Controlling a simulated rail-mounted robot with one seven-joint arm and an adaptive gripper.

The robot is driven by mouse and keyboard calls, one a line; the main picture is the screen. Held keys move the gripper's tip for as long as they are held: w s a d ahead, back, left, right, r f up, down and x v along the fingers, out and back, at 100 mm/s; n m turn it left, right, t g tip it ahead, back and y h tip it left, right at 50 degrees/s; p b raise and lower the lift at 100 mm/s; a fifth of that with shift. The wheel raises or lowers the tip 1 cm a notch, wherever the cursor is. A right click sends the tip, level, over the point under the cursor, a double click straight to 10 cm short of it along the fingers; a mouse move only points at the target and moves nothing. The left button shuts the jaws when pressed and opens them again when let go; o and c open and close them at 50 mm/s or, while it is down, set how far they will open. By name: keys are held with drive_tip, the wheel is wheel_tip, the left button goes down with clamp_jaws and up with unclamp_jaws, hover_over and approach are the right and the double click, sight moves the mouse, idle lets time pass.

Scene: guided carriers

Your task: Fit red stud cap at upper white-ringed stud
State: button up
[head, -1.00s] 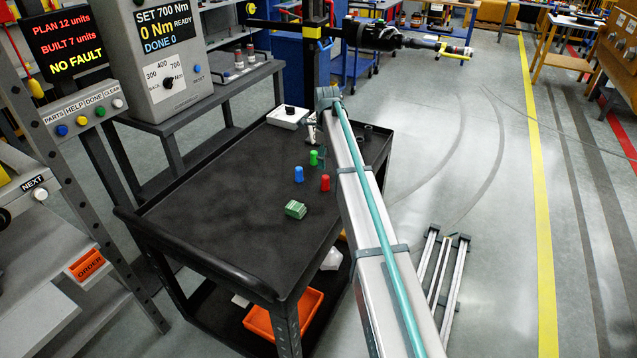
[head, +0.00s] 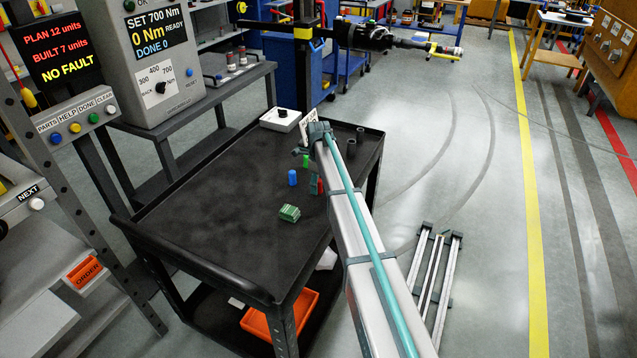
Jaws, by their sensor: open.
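The red stud cap (head: 320,186) stands upright on the black cart top (head: 215,220), partly covered by my arm. A small dark green piece, which looks like a fingertip of my gripper (head: 314,187), shows right at the cap. Most of my gripper is hidden behind my arm, and I cannot tell whether it touches the cap. No grip on the cap is visible. I cannot make out the white-ringed stud in this view.
A blue cap (head: 292,177), a green cap (head: 306,161) and a green ridged block (head: 289,213) sit close by. A white box with a black knob (head: 281,118) and dark sockets (head: 351,148) are at the cart's far end. The cart's left half is clear.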

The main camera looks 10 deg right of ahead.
drive_tip(key=shift+f, duration=0.45)
drive_tip(key=shift+c, duration=0.3)
drive_tip(key=c, duration=0.9)
drive_tip(key=shift+r, duration=0.2)
drive_tip(key=shift+r+b, duration=0.2)
drive_tip(key=shift+b, duration=0.15)
wheel_tip(320, 180, up, 2)
drive_tip(key=shift+b, duration=0.7)
drive_tip(key=s+r+b, duration=0.1)
drive_tip(key=s+r, duration=0.2)
drive_tip(key=s, duration=0.1)
drive_tip(key=s+a+r+b, duration=0.1)
drive_tip(key=s+r, duration=0.2)
drive_tip(key=s, duration=0.2)
drive_tip(key=s+r+b, duration=0.1)
drive_tip(key=s+r, duration=0.3)
drive_tip(key=s, duration=0.1)
drive_tip(key=shift+a+r+b, duration=0.1)
drive_tip(key=shift+a+b, duration=0.1)
drive_tip(key=shift+b, duration=0.2)
